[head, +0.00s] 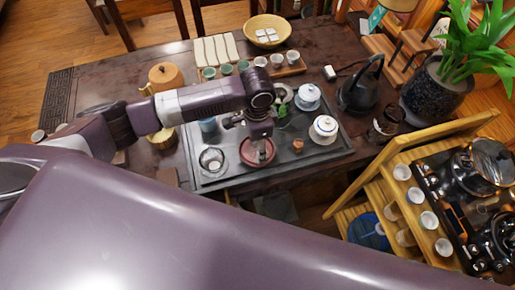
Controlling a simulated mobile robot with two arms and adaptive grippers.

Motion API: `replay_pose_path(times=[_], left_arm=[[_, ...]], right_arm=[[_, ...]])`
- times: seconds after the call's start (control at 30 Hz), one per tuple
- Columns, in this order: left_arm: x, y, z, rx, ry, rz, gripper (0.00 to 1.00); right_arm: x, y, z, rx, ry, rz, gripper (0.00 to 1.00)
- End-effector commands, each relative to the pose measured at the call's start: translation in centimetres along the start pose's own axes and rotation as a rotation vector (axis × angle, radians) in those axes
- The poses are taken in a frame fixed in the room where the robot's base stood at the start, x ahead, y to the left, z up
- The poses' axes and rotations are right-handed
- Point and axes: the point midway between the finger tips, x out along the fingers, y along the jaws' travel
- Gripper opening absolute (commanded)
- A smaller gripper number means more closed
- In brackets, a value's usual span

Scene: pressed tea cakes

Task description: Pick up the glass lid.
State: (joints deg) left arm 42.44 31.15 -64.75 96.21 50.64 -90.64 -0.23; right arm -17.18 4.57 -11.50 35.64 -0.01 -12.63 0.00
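A clear, round glass-like piece (490,160) tops a dark pot or kettle on the wooden cart at the right; it looks like the glass lid, but I cannot be sure. My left gripper (258,152) points down over a reddish round dish (245,157) on the dark tea tray, far to the left of the cart. Its fingers are small and partly hidden, so I cannot tell whether they are open or hold something. My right gripper is not in view.
The tea tray (315,158) also bears lidded white cups (323,127) and a small glass vessel (212,160). A black kettle (360,95) and a potted plant (436,95) stand between tray and right edge. Small cups (429,220) line the cart (375,171).

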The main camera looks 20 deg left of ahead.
Motion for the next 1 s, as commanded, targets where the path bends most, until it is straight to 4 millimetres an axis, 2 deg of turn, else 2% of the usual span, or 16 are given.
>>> replay_pose_path(times=[0.03,0.2,0.73,0.77,0.83,0.87,1.0], left_arm=[[0.0,0.0,0.0,0.0,0.0,-0.001,0.39],[0.1,0.0,0.0,0.0,-0.001,0.0,0.2],[0.2,0.2,0.2,0.0,-0.007,0.005,0.18],[0.0,0.2,0.2,0.0,-0.007,0.005,0.18],[-0.4,0.2,0.2,0.001,-0.007,0.006,0.1],[-0.7,0.2,0.2,0.0,-0.007,0.006,0.02],[-3.0,0.1,0.1,0.001,-0.002,0.001,0.0]], right_arm=[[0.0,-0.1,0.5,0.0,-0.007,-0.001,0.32],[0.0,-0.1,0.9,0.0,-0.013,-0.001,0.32],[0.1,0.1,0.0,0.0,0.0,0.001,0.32],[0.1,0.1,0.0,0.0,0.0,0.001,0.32],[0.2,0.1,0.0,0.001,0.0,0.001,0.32],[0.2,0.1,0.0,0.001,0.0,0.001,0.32],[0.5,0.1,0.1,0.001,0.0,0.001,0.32]])
